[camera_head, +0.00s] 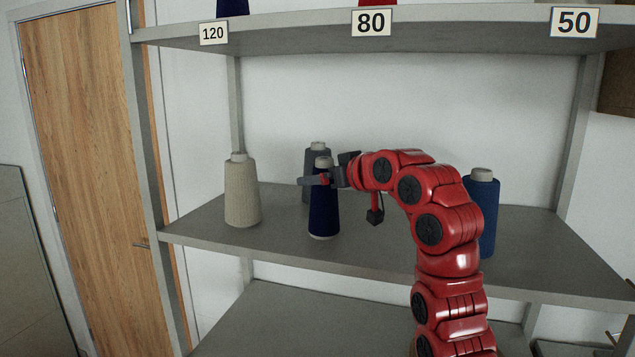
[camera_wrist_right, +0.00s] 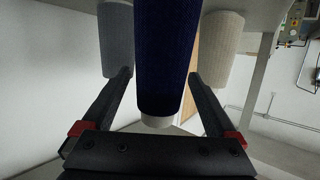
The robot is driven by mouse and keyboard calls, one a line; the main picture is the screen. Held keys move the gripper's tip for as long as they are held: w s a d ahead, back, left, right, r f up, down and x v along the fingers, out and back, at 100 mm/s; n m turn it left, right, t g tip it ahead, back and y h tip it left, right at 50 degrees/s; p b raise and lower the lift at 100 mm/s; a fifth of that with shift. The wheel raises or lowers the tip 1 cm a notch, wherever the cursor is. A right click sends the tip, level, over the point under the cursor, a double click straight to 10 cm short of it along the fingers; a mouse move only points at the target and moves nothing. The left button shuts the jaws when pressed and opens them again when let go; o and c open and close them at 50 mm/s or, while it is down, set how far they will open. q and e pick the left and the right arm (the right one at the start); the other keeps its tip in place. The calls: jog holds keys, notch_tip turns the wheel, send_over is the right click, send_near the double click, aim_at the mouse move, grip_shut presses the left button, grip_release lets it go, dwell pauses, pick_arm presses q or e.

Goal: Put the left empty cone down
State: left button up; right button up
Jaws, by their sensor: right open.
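A navy yarn cone (camera_head: 323,217) stands upright on the middle shelf. My right gripper (camera_head: 316,180) reaches in from the right at the height of its upper part. In the right wrist view, the open fingers (camera_wrist_right: 159,76) lie on either side of the navy cone (camera_wrist_right: 166,60), with gaps showing beside it. A cream cone (camera_head: 241,192) stands to the left and a grey cone (camera_head: 309,172) stands behind the navy one, partly hidden. A blue cone (camera_head: 487,215) stands at the right, partly behind my arm. No bare cone shows. My left gripper is out of view.
The middle shelf (camera_head: 380,262) has clear room left of my arm and at its front edge. The upper shelf (camera_head: 480,30) carries labels 120, 80 and 50, with cone bottoms showing. A shelf post (camera_head: 150,130) and a wooden door (camera_head: 80,150) are at the left.

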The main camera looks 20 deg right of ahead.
jog(key=b+v, duration=0.1)
jog(key=v, duration=0.8)
jog(key=shift+s+b, duration=0.3)
jog(key=shift+d+r, duration=0.1)
